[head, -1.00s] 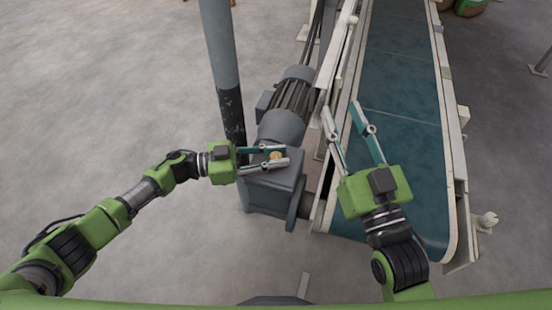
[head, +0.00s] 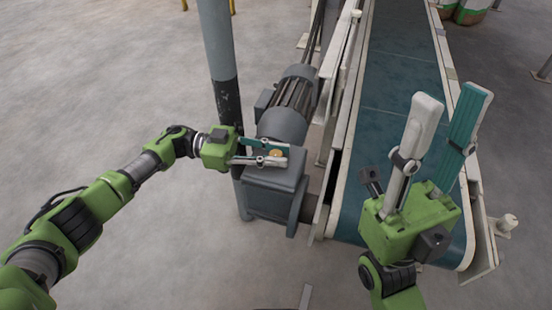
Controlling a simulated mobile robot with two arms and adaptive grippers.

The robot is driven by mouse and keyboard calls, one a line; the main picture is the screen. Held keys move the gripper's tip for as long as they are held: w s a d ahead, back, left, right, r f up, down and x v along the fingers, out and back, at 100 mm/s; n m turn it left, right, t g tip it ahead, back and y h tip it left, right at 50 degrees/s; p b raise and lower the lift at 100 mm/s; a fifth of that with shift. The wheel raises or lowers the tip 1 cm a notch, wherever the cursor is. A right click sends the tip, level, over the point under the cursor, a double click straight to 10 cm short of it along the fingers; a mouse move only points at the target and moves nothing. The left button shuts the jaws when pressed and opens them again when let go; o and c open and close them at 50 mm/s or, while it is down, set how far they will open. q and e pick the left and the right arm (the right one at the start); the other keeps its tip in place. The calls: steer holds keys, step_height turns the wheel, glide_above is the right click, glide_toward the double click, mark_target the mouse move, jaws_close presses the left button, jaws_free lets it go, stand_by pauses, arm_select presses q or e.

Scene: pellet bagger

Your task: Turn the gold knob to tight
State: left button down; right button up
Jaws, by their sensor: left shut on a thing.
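The gold knob (head: 277,153) is a small round piece on top of the grey gearbox (head: 268,178), below the motor. My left gripper (head: 280,155) reaches in from the left, with one finger on the far side of the knob and one on the near side. It is shut on the knob, which shows partly between the fingertips. My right gripper (head: 447,110) is raised over the conveyor at the right, its two fingers apart and pointing up in the picture, with nothing between them.
The grey finned motor (head: 289,105) stands behind the gearbox. A grey post (head: 217,45) rises behind my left gripper. The conveyor (head: 396,70) with its teal belt and pale side rail runs along the right. The floor at the left is clear.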

arm_select(q)
steer(key=shift+m+g+b, duration=0.4)
steer(key=shift+g+b, duration=0.2)
steer(key=shift+b, duration=0.25)
steer(key=c, duration=1.8)
jaws_free()
steer(key=shift+d, duration=0.1)
steer(key=v, duration=1.2)
steer(key=shift+r, duration=0.2)
